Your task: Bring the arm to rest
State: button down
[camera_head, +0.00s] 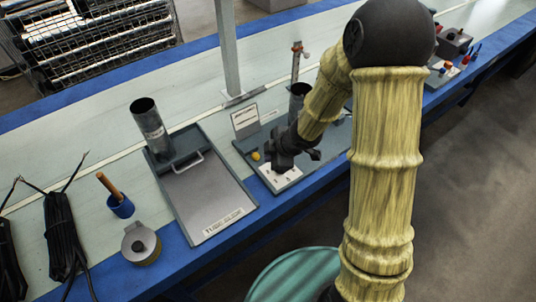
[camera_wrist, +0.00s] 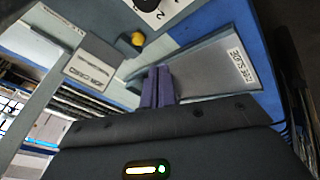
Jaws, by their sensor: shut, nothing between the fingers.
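My gripper (camera_head: 288,160) is over the front of the grey station (camera_head: 241,147), above its white dial plate (camera_head: 281,179). In the wrist view its two purple fingers (camera_wrist: 158,84) are together with nothing between them. A metal tube (camera_head: 150,128) stands upright at the back of the left grey tray (camera_head: 213,206). A second metal tube (camera_head: 297,100) stands behind my gripper, partly hidden by my arm. The station's yellow button (camera_wrist: 138,39) and part of the dial plate (camera_wrist: 152,8) also show in the wrist view.
A small sign (camera_head: 245,118) stands on the station. Left of the tray are a blue cup (camera_head: 121,207) with a brown handle, a round tape-like item (camera_head: 141,245) and black cables (camera_head: 62,238). A grey post (camera_head: 228,50) rises behind. The floor right of the bench is open.

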jog(key=shift+d, duration=0.3)
jog(key=s+d+r+m+h, duration=0.4)
jog(key=d+r+m, duration=0.2)
jog(key=d+m, duration=0.4)
jog(key=s+d+r+m+g, duration=0.1)
jog(key=s+d+r+m, duration=0.25)
jog(key=s+m, duration=0.55)
notch_tip(320, 180, up, 18)
jog(key=p, duration=1.8)
jog(key=shift+a+r, duration=0.15)
jog(key=shift+a, duration=0.1)
